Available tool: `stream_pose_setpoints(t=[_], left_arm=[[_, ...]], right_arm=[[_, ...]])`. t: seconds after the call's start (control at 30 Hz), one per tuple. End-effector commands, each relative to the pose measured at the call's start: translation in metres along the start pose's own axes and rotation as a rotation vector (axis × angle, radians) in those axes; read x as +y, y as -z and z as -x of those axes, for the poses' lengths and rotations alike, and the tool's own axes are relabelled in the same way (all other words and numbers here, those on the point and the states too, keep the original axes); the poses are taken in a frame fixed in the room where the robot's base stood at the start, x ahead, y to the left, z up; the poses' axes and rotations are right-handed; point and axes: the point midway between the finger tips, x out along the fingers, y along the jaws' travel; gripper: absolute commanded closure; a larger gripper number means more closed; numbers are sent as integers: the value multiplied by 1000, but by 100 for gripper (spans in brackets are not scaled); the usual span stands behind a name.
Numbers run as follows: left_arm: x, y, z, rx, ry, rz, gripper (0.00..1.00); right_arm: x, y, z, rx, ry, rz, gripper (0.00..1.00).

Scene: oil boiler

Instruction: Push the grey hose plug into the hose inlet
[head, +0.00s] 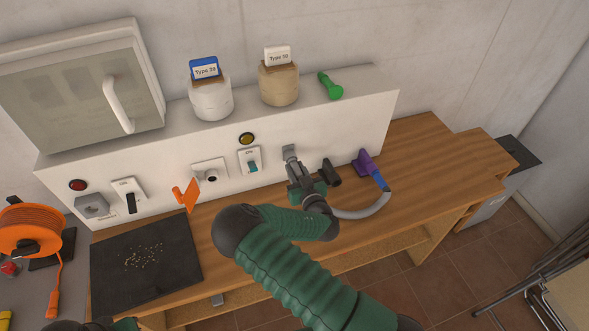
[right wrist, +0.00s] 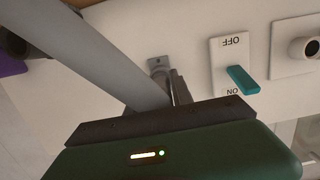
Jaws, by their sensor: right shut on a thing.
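My right gripper (head: 298,176) is at the front of the white boiler panel and is shut on the grey hose plug, which its fingers mostly hide. The hose inlet seems to be the small grey square fitting (head: 290,152) right at the gripper's tip. In the right wrist view the hose (right wrist: 95,55) runs down to my gripper, with the grey fitting (right wrist: 158,64) just beyond. I cannot tell whether plug and inlet touch.
A dark cylinder (head: 331,172) sticks out just right of my gripper. A teal switch (head: 252,166) is to its left, then a round outlet (head: 212,178) and an orange flap (head: 186,195). A black mat (head: 140,285) with pellets lies front left. The bench at right is clear.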

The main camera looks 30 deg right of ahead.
Motion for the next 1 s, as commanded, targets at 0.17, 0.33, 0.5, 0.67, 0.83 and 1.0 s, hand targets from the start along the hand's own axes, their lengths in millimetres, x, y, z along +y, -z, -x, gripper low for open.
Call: stream_pose_setpoints(t=[0.17, 0.33, 0.5, 0.67, 0.83, 1.0], left_arm=[[0, 1, 3, 0, 0, 0, 100], [0, 1, 4, 0, 0, 0, 100], [0, 1, 6, 0, 0, 0, 100], [0, 2, 7, 0, 0, 0, 100], [0, 2, 8, 0, 0, 0, 100], [0, 2, 9, 0, 0, 0, 100]], right_arm=[[-1, 0, 8, 2, 4, -1, 100], [-1, -1, 16, 2, 3, -1, 100], [-2, -2, 25, 2, 4, -1, 100], [-1, -4, 32, 1, 4, -1, 100], [-2, -6, 40, 1, 4, -1, 100], [-2, -6, 48, 1, 4, 0, 100]])
